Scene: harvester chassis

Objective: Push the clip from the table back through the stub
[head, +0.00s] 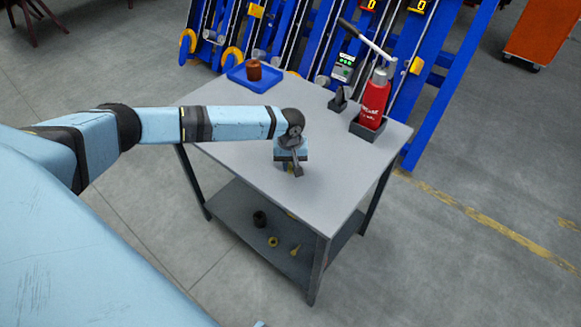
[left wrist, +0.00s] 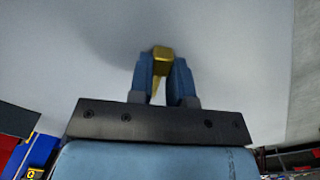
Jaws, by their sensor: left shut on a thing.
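My left gripper (head: 292,170) hangs over the middle of the grey table (head: 240,150), pointing down. In the left wrist view its two blue fingers (left wrist: 164,78) are shut on a small yellow piece, which looks like the clip (left wrist: 161,56). I cannot tell for sure which thing is the stub. My right gripper does not show.
A blue tray (head: 238,76) with a brown pot (head: 254,69) stands at the table's back left. A red bottle (head: 374,97) with a lever stands in a dark holder at the right, beside a small dark stand (head: 339,100). Small parts lie on the lower shelf (head: 262,252).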

